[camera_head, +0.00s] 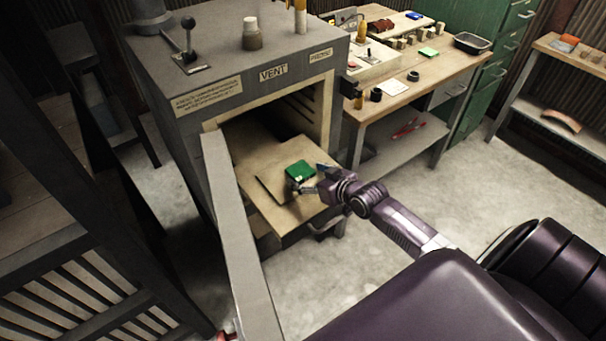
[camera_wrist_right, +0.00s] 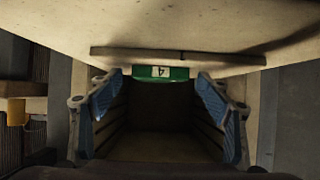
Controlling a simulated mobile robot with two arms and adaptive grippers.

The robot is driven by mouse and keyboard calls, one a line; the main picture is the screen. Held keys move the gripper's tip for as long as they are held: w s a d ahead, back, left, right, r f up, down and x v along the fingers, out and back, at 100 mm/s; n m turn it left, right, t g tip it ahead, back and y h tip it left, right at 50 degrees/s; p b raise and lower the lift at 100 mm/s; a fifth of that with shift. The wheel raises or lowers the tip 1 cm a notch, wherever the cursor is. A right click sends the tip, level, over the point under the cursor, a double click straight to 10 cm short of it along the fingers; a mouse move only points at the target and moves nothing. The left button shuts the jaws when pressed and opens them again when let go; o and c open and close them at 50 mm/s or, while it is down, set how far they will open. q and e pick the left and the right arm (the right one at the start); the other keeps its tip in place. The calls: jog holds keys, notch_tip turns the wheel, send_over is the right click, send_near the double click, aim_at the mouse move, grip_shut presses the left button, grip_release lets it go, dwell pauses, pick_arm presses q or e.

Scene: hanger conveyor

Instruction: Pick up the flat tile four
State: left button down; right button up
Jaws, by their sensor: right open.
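The flat tile four is a green tile (camera_head: 299,171) lying on the pale pull-out shelf (camera_head: 262,208) at the mouth of the grey furnace. In the right wrist view the tile (camera_wrist_right: 161,72) shows edge-on, with a white label bearing an upside-down 4. My right gripper (camera_head: 313,180) is just to the right of the tile in the head view, low over the shelf. In the right wrist view its blue-padded fingers (camera_wrist_right: 161,95) are spread, with the tile centred between them, near the tips. Nothing is held.
The furnace (camera_head: 228,62) has its pale door edge (camera_head: 238,245) standing open left of the shelf. A thin dark plate edge (camera_wrist_right: 215,58) lies by the tile. A workbench (camera_head: 425,75) with several small items stands behind right. The floor (camera_head: 520,190) is clear.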

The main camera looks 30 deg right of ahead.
jog(key=c, duration=1.3)
